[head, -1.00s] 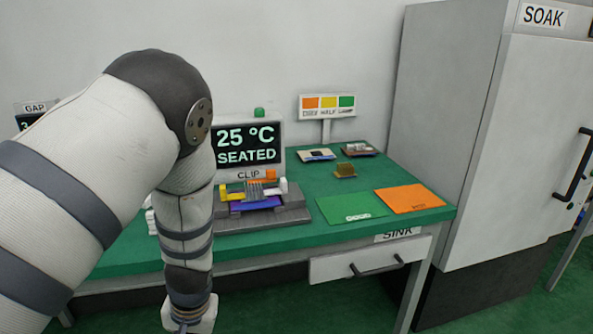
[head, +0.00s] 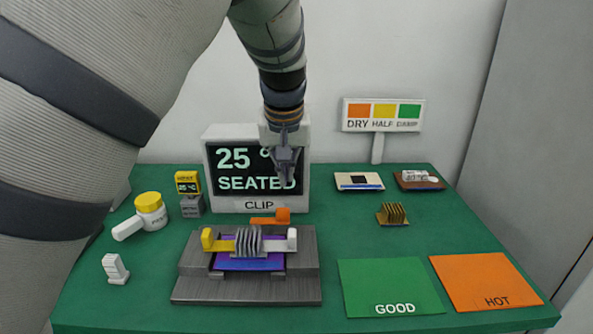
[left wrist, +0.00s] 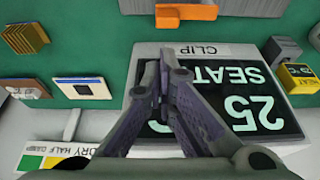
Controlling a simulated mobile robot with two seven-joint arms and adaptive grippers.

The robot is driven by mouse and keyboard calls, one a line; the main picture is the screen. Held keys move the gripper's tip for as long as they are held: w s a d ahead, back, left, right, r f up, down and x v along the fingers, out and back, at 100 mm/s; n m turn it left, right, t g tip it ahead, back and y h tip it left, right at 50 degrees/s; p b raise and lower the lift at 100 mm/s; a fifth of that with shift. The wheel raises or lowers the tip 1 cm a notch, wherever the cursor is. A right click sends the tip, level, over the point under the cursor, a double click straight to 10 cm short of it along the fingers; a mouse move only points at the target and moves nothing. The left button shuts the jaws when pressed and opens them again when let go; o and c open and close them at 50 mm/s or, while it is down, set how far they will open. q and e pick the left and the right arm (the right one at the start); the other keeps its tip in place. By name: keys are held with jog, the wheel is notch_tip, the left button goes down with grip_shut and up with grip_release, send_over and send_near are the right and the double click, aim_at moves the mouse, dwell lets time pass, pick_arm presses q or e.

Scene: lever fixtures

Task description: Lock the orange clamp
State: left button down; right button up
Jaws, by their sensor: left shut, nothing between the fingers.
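The orange clamp (head: 282,216) is at the back edge of the grey fixture (head: 305,290), just below the CLIP label. Its low bar reaches left from a taller block. It also shows upside down at the top edge of the left wrist view (left wrist: 186,13). On the fixture, a finned grey heat sink (head: 248,241) sits between a yellow end piece and a white one, above a purple-blue board. My left gripper (head: 286,176) is shut and empty, pointing down in front of the display and above the clamp, apart from it. Its fingertips (left wrist: 164,55) show in the left wrist view. My right gripper is out of view.
The display (head: 230,160) reading SEATED stands behind the fixture. Right are a gold heat sink (head: 392,214), two small boards, and green GOOD (head: 390,285) and orange HOT (head: 485,280) mats.

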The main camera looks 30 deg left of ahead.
pick_arm(q)
jog(key=x, duration=0.7)
jog(key=shift+f+b, duration=0.35)
jog(key=shift+w+a+f, duration=0.1)
jog(key=shift+f, duration=0.05)
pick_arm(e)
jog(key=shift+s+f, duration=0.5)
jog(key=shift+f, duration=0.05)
